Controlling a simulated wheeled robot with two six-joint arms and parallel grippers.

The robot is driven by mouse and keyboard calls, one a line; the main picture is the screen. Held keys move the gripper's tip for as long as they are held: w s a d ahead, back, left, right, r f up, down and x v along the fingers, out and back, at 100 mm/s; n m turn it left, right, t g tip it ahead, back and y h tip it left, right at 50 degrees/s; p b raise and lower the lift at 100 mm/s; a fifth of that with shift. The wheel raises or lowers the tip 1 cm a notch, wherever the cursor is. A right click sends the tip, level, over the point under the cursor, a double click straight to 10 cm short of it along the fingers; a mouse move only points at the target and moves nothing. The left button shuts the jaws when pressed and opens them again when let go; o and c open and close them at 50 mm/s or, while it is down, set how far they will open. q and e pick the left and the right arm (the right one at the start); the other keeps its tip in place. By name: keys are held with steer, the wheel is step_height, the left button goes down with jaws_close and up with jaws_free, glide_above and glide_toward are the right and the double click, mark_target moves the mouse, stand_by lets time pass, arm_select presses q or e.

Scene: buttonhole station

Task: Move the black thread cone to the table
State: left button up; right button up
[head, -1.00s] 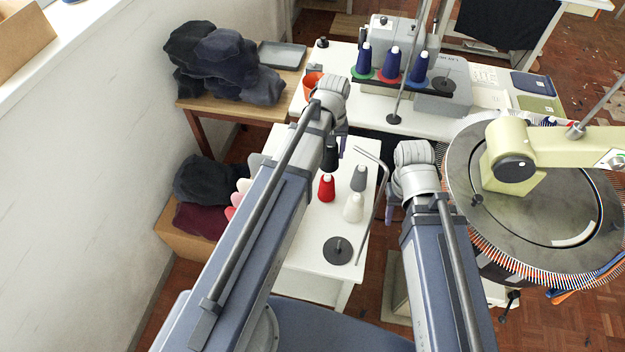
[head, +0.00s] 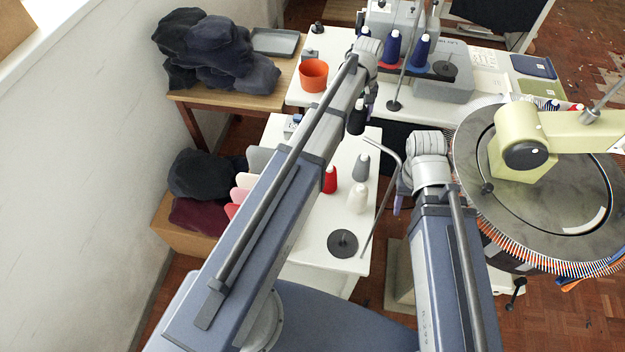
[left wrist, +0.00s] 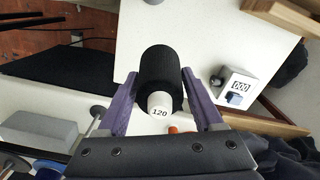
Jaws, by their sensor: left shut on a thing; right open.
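The black thread cone (head: 356,117) hangs in my left gripper (head: 366,92), above the right edge of the small white table (head: 315,235). In the left wrist view the cone (left wrist: 160,75) sits between the two purple fingers, its white end marked 120 towards the camera. The white tabletop (left wrist: 190,30) shows beyond it, and I see no contact between them. My right gripper (head: 398,204) is open and empty, to the right of the table; its fingers are partly hidden by its own wrist.
A red cone (head: 330,180), a grey cone (head: 361,167) and a white cone (head: 357,198) stand on the small table, with a black spindle disc (head: 342,243) nearer me. A bent grey rod (head: 384,205) rises at its right edge. An orange cup (head: 313,75) stands behind.

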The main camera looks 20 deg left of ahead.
mark_target(359, 124)
arm_select(q)
steer(key=shift+w+d+n, duration=0.15)
steer(key=shift+w, duration=0.5)
steer(key=shift+w+d+n, duration=0.1)
steer(key=shift+w+n, duration=0.05)
steer(key=shift+w, duration=0.45)
step_height(359, 124, down, 6)
steer(key=b, duration=0.6)
steer(key=shift+f, duration=0.2)
steer(key=shift+f, duration=0.1)
step_height(359, 124, down, 4)
steer(key=b, duration=0.4)
steer(key=shift+r, duration=0.25)
steer(key=shift+f, duration=0.15)
steer(key=o, duration=1.4)
steer(key=shift+o, duration=0.2)
